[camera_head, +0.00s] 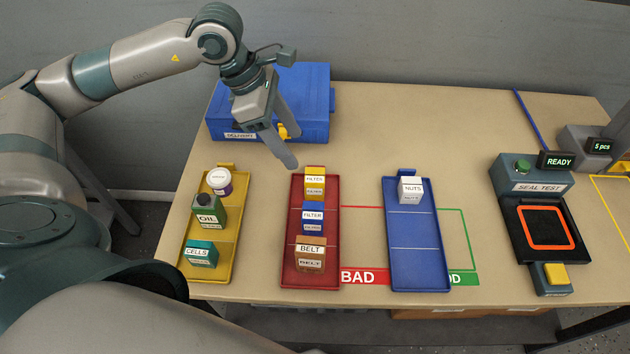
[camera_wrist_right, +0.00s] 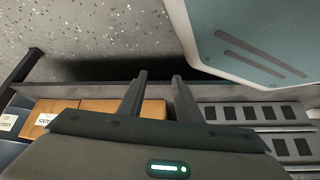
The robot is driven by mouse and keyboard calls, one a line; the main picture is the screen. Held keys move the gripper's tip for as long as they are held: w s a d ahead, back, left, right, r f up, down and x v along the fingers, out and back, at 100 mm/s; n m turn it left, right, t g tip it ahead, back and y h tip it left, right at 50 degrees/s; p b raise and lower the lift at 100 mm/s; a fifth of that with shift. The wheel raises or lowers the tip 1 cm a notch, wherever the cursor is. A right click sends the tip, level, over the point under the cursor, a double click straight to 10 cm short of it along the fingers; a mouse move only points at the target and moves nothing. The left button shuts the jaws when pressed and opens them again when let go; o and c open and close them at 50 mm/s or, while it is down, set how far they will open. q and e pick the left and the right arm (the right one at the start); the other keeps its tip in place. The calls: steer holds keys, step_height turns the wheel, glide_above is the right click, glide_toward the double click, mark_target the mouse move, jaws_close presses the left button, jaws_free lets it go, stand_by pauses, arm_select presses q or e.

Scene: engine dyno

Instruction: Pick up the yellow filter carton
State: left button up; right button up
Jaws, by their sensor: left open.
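The yellow filter carton (camera_head: 315,184) is a small yellow box with a white FILTER label. It stands in the far compartment of the red tray (camera_head: 291,262) in the head view. My left gripper (camera_head: 292,150) is open and empty, with its fingers pointing down above and just behind-left of the carton, apart from it. In the right wrist view my right gripper (camera_wrist_right: 158,76) has its two fingers apart with nothing between them. The yellow carton does not show in that view.
A blue filter carton (camera_head: 312,217) and a brown belt carton (camera_head: 310,253) share the red tray. A yellow tray (camera_head: 212,273) holds several items to the left. A blue tray (camera_head: 416,262) holds a nuts box (camera_head: 411,189). A blue case (camera_head: 302,85) stands behind my left gripper.

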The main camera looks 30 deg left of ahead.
mark_target(311, 175)
arm_select(q)
steer(key=p+x, duration=0.2)
steer(key=x, duration=0.6)
steer(key=shift+d+f, duration=0.15)
steer(key=shift+f, duration=0.2)
arm_select(e)
steer(key=s+d+f+g, duration=0.2)
steer(key=s+d, duration=0.1)
steer(key=s, duration=0.5)
steer(key=shift+s+d+f+h, duration=0.2)
steer(key=shift+d+f+h, duration=0.1)
steer(key=shift+d+h, duration=0.1)
steer(key=shift+r, duration=0.1)
arm_select(q)
steer(key=shift+w+f, duration=0.1)
steer(key=shift+f, duration=0.1)
steer(key=p+x, duration=0.2)
steer(key=x, duration=0.2)
steer(key=shift+w, duration=0.1)
steer(key=shift+f+p, duration=0.3)
steer(key=shift+f, duration=0.1)
arm_select(e)
steer(key=s+d+g, duration=0.3)
steer(key=s, duration=0.6)
steer(key=shift+d+f+h, duration=0.3)
arm_select(q)
steer(key=c, duration=1.2)
arm_select(e)
steer(key=shift+a, duration=0.1)
